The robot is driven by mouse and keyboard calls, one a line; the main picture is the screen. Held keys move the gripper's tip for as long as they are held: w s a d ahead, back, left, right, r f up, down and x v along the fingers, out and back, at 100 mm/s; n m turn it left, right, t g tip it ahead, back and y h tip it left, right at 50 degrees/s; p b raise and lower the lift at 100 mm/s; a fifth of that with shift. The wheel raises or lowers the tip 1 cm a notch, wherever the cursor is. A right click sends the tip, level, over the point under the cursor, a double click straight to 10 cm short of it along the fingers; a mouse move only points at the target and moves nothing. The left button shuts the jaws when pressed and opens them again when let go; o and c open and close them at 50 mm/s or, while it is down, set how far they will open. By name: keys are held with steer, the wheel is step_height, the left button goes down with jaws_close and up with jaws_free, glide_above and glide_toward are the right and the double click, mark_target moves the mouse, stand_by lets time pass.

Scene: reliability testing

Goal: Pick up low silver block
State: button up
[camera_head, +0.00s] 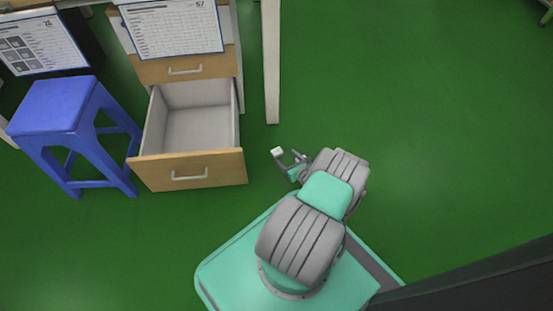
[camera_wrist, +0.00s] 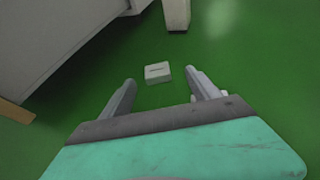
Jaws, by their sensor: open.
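The low silver block (camera_wrist: 157,72) is a small, flat, pale grey block with a dark mark on top, lying on the green floor in the wrist view. In the head view the small pale block (camera_head: 277,151) shows just past my gripper (camera_head: 288,157). My gripper also shows in the wrist view (camera_wrist: 160,84), with its two fingers spread apart and nothing held between them. The block appears in the gap between the fingers, slightly beyond the fingertips. I cannot tell how high the fingertips are above the floor.
An open, empty drawer (camera_head: 187,171) juts out of a wooden cabinet to the left. A white table leg (camera_head: 272,70) stands just behind the block. A blue stool (camera_head: 60,107) stands farther left. The green floor (camera_head: 430,130) on the right is clear.

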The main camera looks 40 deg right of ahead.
mark_target(277, 151)
steer(key=b+x, duration=0.1)
steer(key=x, duration=0.1)
steer(key=b+x, duration=0.1)
steer(key=x, duration=0.3)
steer(key=shift+w+a+f+b, duration=0.35)
steer(key=shift+f+b, duration=0.05)
steer(key=shift+w, duration=0.3)
steer(key=shift+d, duration=0.1)
steer(key=shift+c, duration=0.5)
steer(key=c, duration=1.4)
steer(key=shift+r, duration=0.15)
